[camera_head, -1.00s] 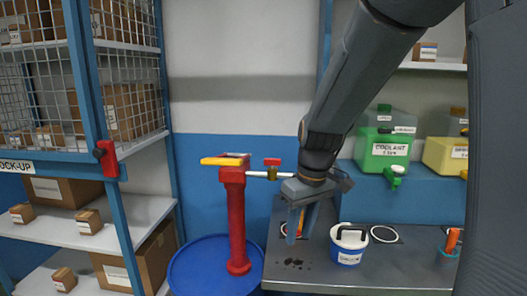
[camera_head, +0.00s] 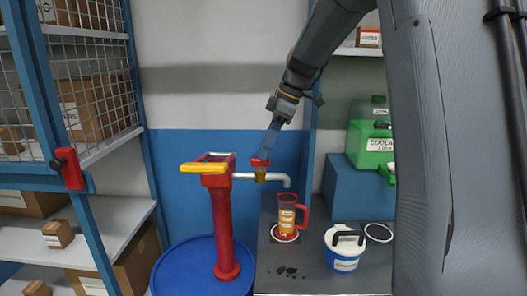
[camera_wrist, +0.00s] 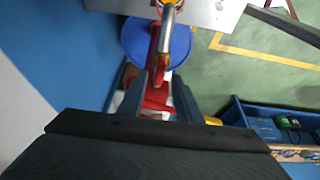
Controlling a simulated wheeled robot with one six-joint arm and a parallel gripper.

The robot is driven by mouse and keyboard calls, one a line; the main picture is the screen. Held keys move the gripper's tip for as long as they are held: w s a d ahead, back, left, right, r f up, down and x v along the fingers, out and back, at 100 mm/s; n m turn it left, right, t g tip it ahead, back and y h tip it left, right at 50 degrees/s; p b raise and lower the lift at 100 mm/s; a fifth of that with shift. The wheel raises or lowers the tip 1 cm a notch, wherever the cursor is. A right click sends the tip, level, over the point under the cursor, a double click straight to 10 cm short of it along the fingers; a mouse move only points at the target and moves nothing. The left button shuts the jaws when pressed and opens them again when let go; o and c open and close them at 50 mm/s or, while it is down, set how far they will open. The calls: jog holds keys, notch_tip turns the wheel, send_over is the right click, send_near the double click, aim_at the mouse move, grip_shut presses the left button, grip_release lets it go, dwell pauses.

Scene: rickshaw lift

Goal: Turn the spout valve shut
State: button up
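The spout valve has a red handle (camera_head: 261,162) on a brass body (camera_head: 260,175). It sits on the silver spout pipe (camera_head: 243,175) of the red hand pump (camera_head: 222,225). My gripper (camera_head: 266,153) points down at the valve, its tips at the red handle. In the wrist view the two fingers (camera_wrist: 159,98) stand apart, with red parts showing between them; contact with the handle cannot be made out. An orange jug with a red handle (camera_head: 287,217) stands upright on the bench below the spout's end, which also shows in the wrist view (camera_wrist: 168,17).
The pump stands on a blue drum (camera_head: 180,272), with its yellow handle (camera_head: 203,168) to the left. A white and blue tub (camera_head: 342,262) is on the grey bench (camera_head: 310,275). A green coolant can (camera_head: 366,145) stands at right. A shelf rack is at left.

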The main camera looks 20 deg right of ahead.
aim_at(260, 165)
jog(key=shift+p+x, duration=0.3)
jog(key=shift+x, duration=1.05)
grip_shut()
